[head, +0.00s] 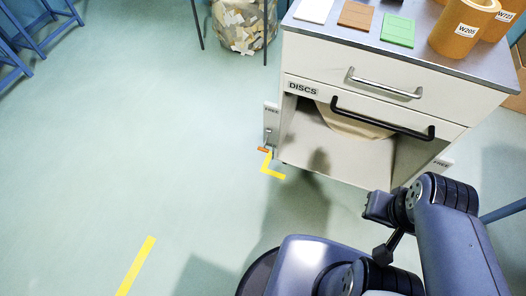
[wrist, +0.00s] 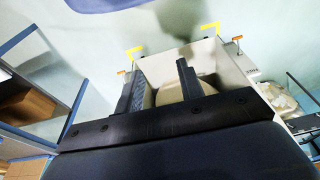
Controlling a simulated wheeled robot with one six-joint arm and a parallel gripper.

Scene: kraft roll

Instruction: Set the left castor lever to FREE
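The white cabinet (head: 340,58) stands at upper right in the head view. The left castor lever (head: 263,149) is a small lever with an orange end, low beside the cabinet's left front corner. A small white plate (head: 271,109) with dark lettering is above it; I cannot tell the lever's setting. In the wrist view the cabinet appears turned round, and the lever on its right side (wrist: 237,38) seems to be the same one. My gripper (wrist: 158,68) is open and empty, its two dark fingers apart in front of the cabinet, away from the lever.
A black-handled drawer (head: 383,120) labelled DISCS is above an open lower bay. A similar plate (head: 442,163) is on the cabinet's right side. Rolls (head: 464,27) and coloured tiles lie on top. A scrap bag (head: 241,24) stands behind.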

